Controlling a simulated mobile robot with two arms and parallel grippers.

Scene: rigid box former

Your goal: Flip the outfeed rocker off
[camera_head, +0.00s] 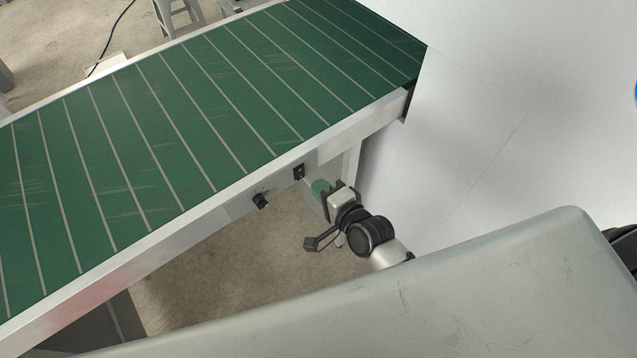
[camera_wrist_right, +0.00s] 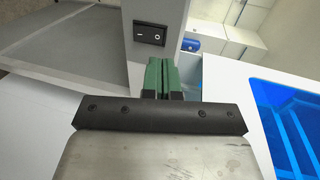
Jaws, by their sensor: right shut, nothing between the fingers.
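The outfeed rocker (camera_head: 299,172) is a small black switch on the side rail of the green-belted conveyor (camera_head: 200,110). In the right wrist view the rocker (camera_wrist_right: 150,34) shows a dash mark on its left and a circle on its right; which side is pressed is hard to tell. My right gripper (camera_head: 318,188) is just below and right of the rocker in the head view. Its green fingers (camera_wrist_right: 162,76) are shut with nothing between them, and appear below the rocker in the wrist view, with no clear contact. My left gripper is out of view.
A black knob (camera_head: 261,201) sits on the same rail, left of the rocker. A pale grey surface (camera_head: 400,290) fills the lower front of the head view. A blue bin (camera_wrist_right: 285,120) stands at the right in the wrist view. Floor is open beneath the rail.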

